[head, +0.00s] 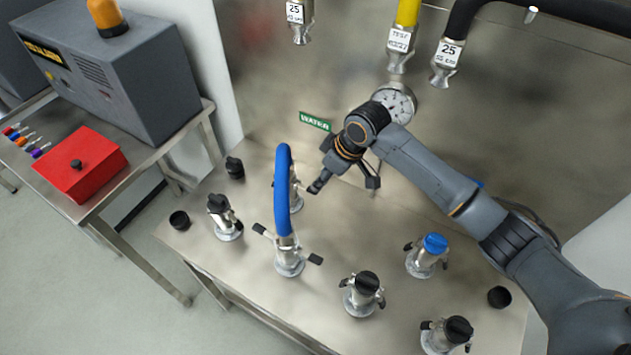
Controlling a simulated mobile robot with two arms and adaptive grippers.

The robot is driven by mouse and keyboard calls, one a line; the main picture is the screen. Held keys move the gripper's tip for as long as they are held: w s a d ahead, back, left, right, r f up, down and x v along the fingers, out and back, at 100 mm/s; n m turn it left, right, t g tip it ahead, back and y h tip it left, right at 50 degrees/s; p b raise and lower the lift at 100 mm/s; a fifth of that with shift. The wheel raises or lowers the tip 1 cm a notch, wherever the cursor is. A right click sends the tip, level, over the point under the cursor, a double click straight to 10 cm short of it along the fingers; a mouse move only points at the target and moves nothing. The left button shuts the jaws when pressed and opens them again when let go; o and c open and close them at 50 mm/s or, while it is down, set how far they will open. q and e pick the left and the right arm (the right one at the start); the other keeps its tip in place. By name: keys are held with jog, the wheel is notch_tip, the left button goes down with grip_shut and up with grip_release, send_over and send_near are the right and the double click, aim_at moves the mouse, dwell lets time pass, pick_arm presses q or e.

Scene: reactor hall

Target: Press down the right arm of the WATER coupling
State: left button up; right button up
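A green WATER sign (314,121) is on the back wall. Below it stands a metal coupling (294,193), partly hidden behind a blue hose (283,165). The hose arches to a front coupling (288,262), whose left arm (259,229) and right arm (315,259) stick out sideways. My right gripper (345,183) comes from the right and hangs just right of the rear coupling. Its fingers are spread, with nothing visible between them. Its left finger is close to the rear coupling's right side; I cannot tell whether they touch. My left gripper is not in view.
Black-capped couplings (363,292) and a blue-capped one (428,254) stand around on the steel bench (235,270). Loose black caps (180,220) lie near its edges. Hose ends (447,62) hang at the back. A red box (82,163) is on the left table.

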aim_at(307, 189)
jog(key=x, duration=0.4)
jog(key=shift+w+a+f+p, duration=0.15)
jog(key=shift+a+f+p, duration=0.05)
jog(key=shift+f+p, duration=0.1)
jog(key=shift+w+a+f, duration=0.1)
jog(key=shift+f, duration=0.5)
pick_arm(q)
jog(key=shift+w+d+r, duration=0.15)
jog(key=shift+w+r, duration=0.4)
jog(key=shift+w, duration=0.2)
pick_arm(e)
grip_shut()
